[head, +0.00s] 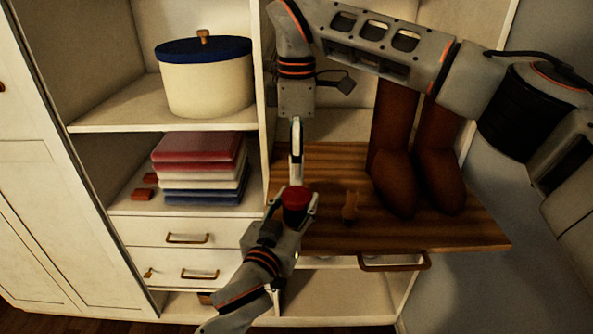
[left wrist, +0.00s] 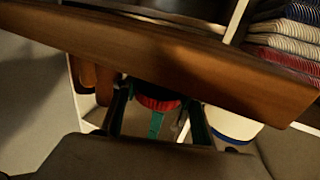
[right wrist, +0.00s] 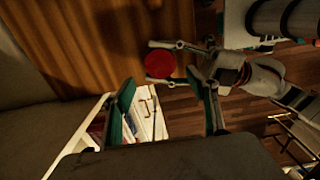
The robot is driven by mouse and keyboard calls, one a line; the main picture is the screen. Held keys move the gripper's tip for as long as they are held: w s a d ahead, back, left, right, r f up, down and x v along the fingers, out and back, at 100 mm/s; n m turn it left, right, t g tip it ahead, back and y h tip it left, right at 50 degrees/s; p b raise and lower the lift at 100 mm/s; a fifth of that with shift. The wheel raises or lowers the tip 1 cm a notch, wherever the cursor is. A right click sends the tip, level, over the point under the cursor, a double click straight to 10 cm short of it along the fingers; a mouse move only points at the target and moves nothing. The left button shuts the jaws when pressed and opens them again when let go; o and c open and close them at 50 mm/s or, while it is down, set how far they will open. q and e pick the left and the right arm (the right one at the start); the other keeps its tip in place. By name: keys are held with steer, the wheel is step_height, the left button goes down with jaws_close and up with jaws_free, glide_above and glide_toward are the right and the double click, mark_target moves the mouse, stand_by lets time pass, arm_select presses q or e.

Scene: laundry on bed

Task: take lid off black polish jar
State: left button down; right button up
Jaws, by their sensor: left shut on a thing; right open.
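A small dark jar (head: 295,214) with a round red lid (head: 296,193) is at the front left edge of the wooden board. The lid is on it. My left gripper (head: 296,205) is shut around the jar from the front left; the red lid (left wrist: 160,103) also shows between its fingers (left wrist: 158,118) in the left wrist view. My right gripper (head: 296,150) points down just above and behind the lid. In the right wrist view its fingers (right wrist: 168,88) are apart and empty, with the round lid top (right wrist: 159,64) beyond their tips. The jar's lower body is mostly hidden.
Brown boots (head: 405,170) stand on the pull-out wooden board (head: 450,233), with a small brown object (head: 350,207) left of them. Shelves on the left hold folded cloths (head: 200,165) and a cream pot with a blue lid (head: 205,85). The board's front right is clear.

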mark_target(296, 195)
steer(key=shift+f, duration=3.95)
steer(key=c, duration=1.1)
steer(key=o, duration=1.2)
steer(key=shift+r, duration=2.3)
arm_select(q)
steer(key=c, duration=1.1)
jaws_free()
